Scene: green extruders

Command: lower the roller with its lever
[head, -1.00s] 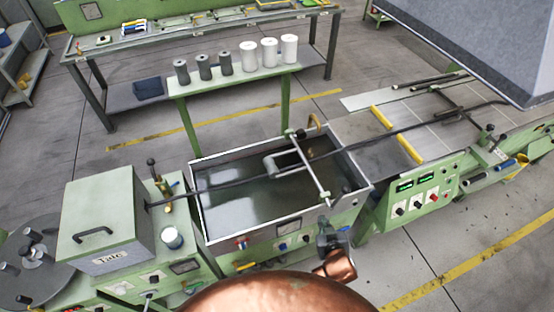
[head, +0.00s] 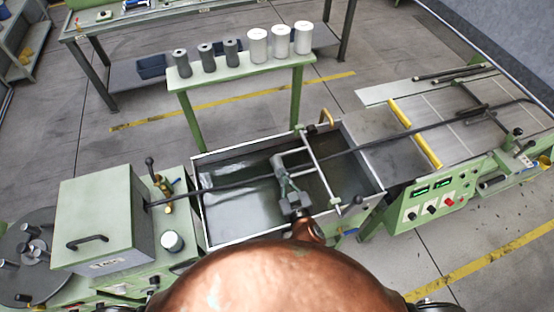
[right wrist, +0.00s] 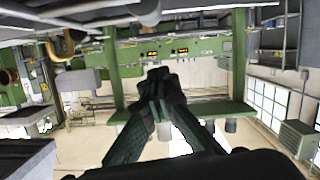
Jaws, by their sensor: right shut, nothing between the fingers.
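The open water tank (head: 199,222) of the green extruder line is in the middle of the head view. A grey crossbar (head: 321,165) spans it, with a curved brass-coloured handle (head: 327,117) at the far end and a dark knob (head: 357,200) at the near end. I cannot tell for sure which part is the roller's lever. My right gripper (head: 278,164) is shut and empty, over the tank just left of the crossbar. It hides part of the frame there. It also shows shut in the right wrist view (right wrist: 158,75). My left gripper is not in view.
A black strand (head: 240,184) runs lengthwise over the tank. A green box (head: 100,220) stands at left. A control panel (head: 435,200) and a yellow bar (head: 414,133) are at right. Grey and white cylinders (head: 257,45) stand on a shelf behind.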

